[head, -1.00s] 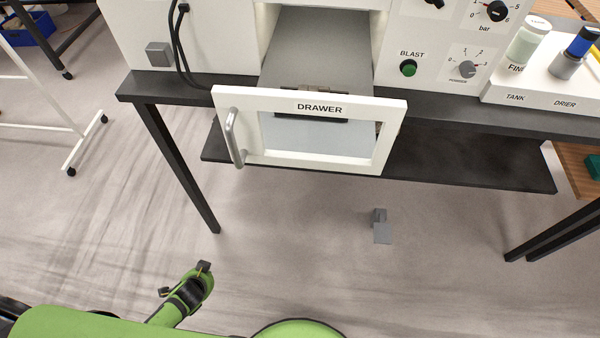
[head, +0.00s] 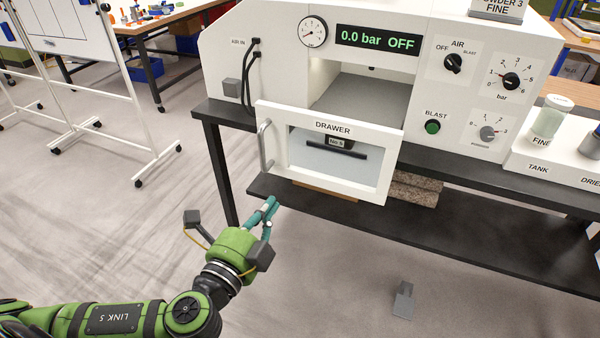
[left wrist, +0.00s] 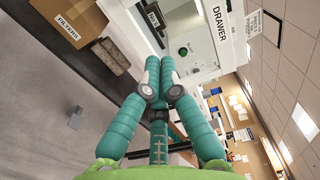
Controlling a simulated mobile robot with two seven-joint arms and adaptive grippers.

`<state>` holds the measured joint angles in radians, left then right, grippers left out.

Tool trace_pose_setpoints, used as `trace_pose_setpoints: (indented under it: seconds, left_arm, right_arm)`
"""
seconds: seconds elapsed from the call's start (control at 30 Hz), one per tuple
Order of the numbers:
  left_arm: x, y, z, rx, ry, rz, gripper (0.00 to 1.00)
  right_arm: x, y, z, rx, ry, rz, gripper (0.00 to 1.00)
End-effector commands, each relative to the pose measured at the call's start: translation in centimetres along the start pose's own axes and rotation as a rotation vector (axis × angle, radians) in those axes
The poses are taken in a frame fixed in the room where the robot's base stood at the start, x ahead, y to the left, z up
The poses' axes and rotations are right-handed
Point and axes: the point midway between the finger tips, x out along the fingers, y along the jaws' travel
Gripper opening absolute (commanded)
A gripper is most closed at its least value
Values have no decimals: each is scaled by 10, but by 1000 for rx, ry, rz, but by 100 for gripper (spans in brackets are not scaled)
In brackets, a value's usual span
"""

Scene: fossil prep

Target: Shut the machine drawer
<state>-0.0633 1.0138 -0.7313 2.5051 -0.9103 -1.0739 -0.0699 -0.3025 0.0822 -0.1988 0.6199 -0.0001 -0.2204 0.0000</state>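The machine drawer (head: 333,128) stands pulled out from the white machine (head: 378,70). Its white front has a window and a vertical metal handle (head: 265,146) on its left side. Through the window a dark block labelled No. 5 (head: 338,142) shows inside. My left gripper (head: 270,207) is below and to the left of the drawer front, apart from it. Its teal fingers (left wrist: 160,72) lie together and hold nothing that I can see. In the left wrist view the drawer front (left wrist: 222,32) is beyond the fingertips. My right gripper is not in view.
The machine stands on a black bench (head: 470,170) with a lower shelf (head: 440,221). A cardboard box (left wrist: 72,18) and a rough slab (head: 416,188) are on that shelf. A grey pedal (head: 403,300) lies on the floor. A white wheeled stand (head: 100,90) is at left.

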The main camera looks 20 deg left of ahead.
Motion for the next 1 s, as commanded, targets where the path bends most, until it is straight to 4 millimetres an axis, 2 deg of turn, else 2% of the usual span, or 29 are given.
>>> trace_pose_setpoints:
  seconds: [0.13, 0.23, 0.4, 0.6, 0.8, 1.0]
  left_arm:
    - [19, 2, 0, -1, -1, -6, 0]
    - [41, -6, 0, 0, -3, -4, 0]
    - [78, -5, 0, -1, -2, -2, 0]
    - [112, -4, 0, -2, -1, 0, 0]
    - [130, -1, 0, -2, 0, 1, 0]
    - [134, 1, 0, -3, 1, 2, 0]
  right_arm:
    - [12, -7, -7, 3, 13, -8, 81]
    - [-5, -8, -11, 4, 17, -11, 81]
    - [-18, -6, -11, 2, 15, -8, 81]
    - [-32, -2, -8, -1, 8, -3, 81]
    - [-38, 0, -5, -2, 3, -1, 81]
    - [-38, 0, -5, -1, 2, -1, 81]
